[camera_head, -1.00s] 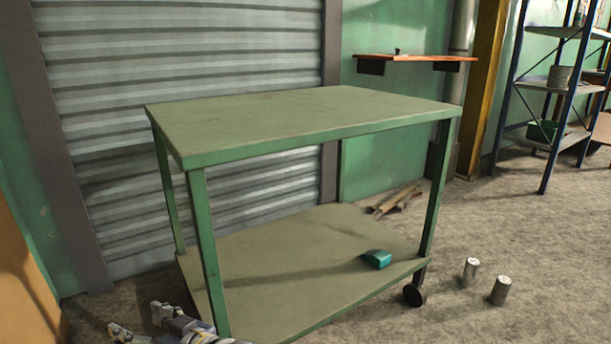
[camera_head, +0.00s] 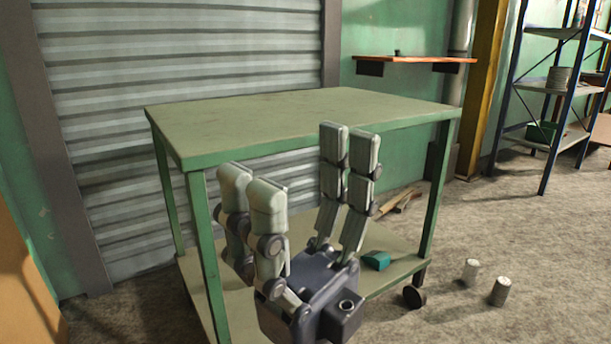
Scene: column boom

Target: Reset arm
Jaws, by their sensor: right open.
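My right gripper (camera_head: 293,172) stands large in the middle of the head view, fingers pointing up and spread apart. It is open, with nothing between its fingers. It shows in front of the green cart (camera_head: 290,118) and hides part of the cart's front edge and lower shelf. My left gripper is not in view.
The cart's top is bare. A teal object (camera_head: 377,260) lies on its lower shelf. Two cans (camera_head: 471,270) (camera_head: 500,291) stand on the floor at right. A wooden wall shelf (camera_head: 415,59) and a dark metal rack (camera_head: 562,90) stand behind. A roller shutter (camera_head: 190,60) is at left.

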